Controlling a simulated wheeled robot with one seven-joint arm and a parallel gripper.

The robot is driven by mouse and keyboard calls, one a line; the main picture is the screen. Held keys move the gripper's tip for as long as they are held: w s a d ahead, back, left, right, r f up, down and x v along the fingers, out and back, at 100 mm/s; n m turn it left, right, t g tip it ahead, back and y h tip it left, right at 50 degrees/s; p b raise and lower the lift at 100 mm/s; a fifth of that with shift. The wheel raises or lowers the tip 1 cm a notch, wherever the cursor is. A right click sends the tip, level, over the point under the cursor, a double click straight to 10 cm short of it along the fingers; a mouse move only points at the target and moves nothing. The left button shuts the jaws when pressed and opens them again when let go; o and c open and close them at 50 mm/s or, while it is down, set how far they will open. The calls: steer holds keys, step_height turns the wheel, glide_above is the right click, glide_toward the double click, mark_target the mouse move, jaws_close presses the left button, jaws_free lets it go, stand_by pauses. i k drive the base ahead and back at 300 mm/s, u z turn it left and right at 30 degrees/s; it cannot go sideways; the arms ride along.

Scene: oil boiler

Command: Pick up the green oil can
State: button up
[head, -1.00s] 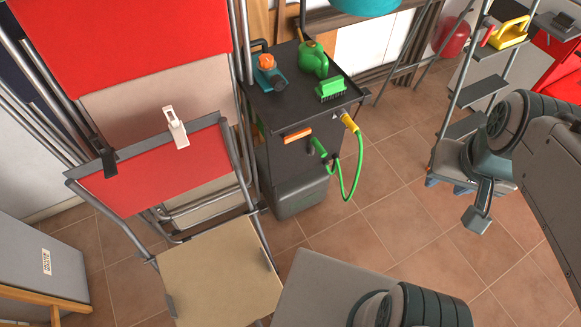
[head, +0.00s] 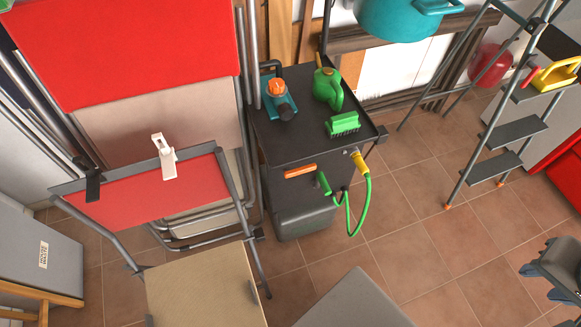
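The green oil can (head: 328,88) stands upright on the dark top of a black cart (head: 300,150), towards its back right, in the head view. Its rounded body and handle show. My gripper (head: 546,282) is at the lower right edge of the head view, partly cut off by the frame. Its two fingertips are apart with nothing between them. It is far to the right of the cart and well away from the can.
On the cart, a blue tool with an orange cap (head: 278,98) lies left of the can and a green brush (head: 343,124) in front. A teal pot (head: 395,20) is behind to the right. A stepladder (head: 490,130) stands right; a folding chair (head: 150,195) stands left.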

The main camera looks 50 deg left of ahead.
mark_target(326, 86)
steer(key=i, duration=0.65)
steer(key=u, duration=3.3)
steer(key=i, duration=0.5)
steer(key=k, duration=1.1)
steer(key=z, duration=0.7)
steer(key=i, duration=0.95)
steer(key=z, duration=0.35)
